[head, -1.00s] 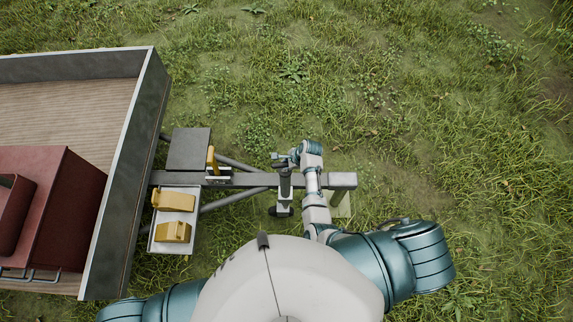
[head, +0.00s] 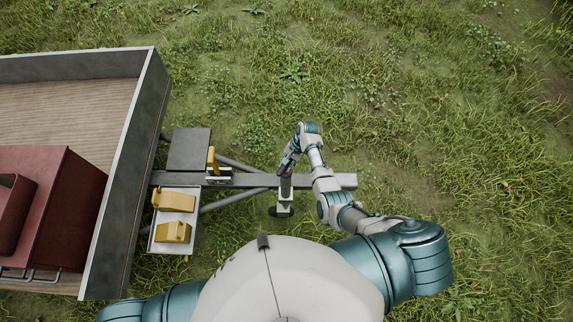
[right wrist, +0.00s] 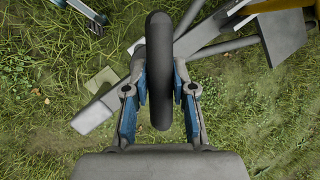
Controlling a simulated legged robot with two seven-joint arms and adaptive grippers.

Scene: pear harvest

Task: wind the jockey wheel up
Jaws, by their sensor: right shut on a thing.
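The jockey wheel's post (head: 284,197) stands at the grey drawbar (head: 345,180), and its dark wheel (head: 281,212) shows low on the near side. My right gripper (head: 286,168) is over the drawbar, at the top of the post. In the right wrist view its two blue-padded fingers (right wrist: 160,85) are shut on a dark, rounded, long handle (right wrist: 160,50), which lies lengthwise between them. The handle hides part of the drawbar behind it. In the head view the gripper and wrist largely cover the handle. My left gripper is not in view.
The trailer bed (head: 60,90) with a dark red box (head: 45,200) is at the left. A grey box (head: 188,150), a yellow lever (head: 212,160) and a tray (head: 160,247) with two yellow blocks (head: 174,201) sit along the drawbar. Grass beyond and right is open.

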